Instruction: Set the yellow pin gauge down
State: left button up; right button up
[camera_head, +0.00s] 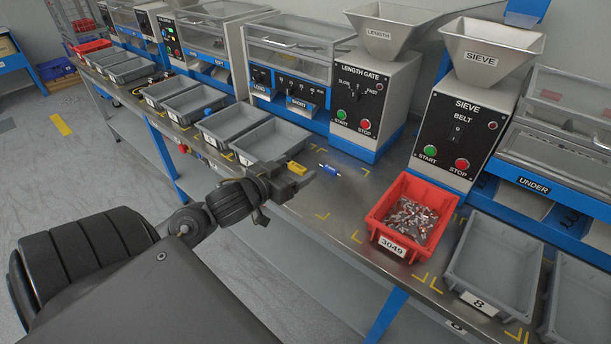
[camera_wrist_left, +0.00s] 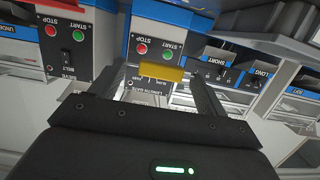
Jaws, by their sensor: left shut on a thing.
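The yellow pin gauge (camera_head: 296,168) is a small yellow bar at the tip of my left gripper (camera_head: 290,180), above the workbench. In the left wrist view the yellow pin gauge (camera_wrist_left: 161,73) lies crosswise between the two fingers of my left gripper (camera_wrist_left: 162,82), which is shut on it. A blue pin gauge (camera_head: 328,170) with pale ends lies on the bench, just right of the gripper and apart from it. My right gripper is not in view.
A red bin (camera_head: 372,217) of metal parts stands to the right, beside an empty grey bin (camera_head: 457,259). Grey bins line the bench to the left. The length gate machine (camera_head: 397,88) and sieve stand behind. Bare bench with yellow corner marks lies around the blue gauge.

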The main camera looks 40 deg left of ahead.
pick_arm(q)
jog(key=w+f, duration=0.1)
jog(key=w+a+f, duration=0.1)
jog(key=w, duration=0.1)
jog(key=w+f, duration=0.1)
jog(key=shift+w+a+b, duration=0.2)
jog(key=shift+a+b, duration=0.15)
jog(key=shift+b, duration=0.05)
jog(key=w+f, duration=0.1)
jog(key=f, duration=0.1)
jog(key=w+a+f+b, duration=0.1)
jog(key=w+f, duration=0.1)
jog(key=shift+w+a, duration=0.1)
jog(key=shift+w, duration=0.05)
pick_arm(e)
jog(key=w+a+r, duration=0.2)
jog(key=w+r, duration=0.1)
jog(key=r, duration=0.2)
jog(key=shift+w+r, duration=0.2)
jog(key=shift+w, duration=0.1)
